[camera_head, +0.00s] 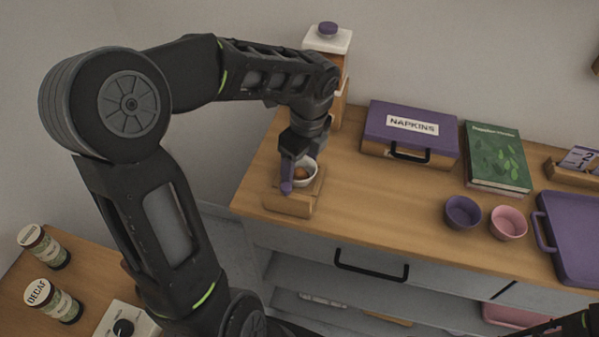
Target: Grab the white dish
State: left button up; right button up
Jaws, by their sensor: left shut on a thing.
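The white dish (309,176) is a small round bowl with a brown round item (301,173) in it. It is at the left part of the wooden counter, at a small wooden stand (289,205). My left gripper (289,167) points down at the dish's left rim and is shut on it, though its fingertips are hard to make out. A narrow purple piece (287,182) with a rounded end shows at the gripper, in front of the dish's left side. Whether the dish touches the stand cannot be told.
A wooden container with a white lid and purple knob (328,31) stands behind my left wrist. A napkins box (409,135), green book (496,157), purple cup (461,212), pink cup (508,223) and purple tray (576,235) stand to the right. Counter between stand and cups is clear.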

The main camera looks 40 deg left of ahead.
aim_at(300, 177)
pick_arm(q)
jog(key=shift+c, duration=0.5)
jog(key=shift+r, duration=0.1)
notch_tip(300, 177, up, 10)
dwell(0.7)
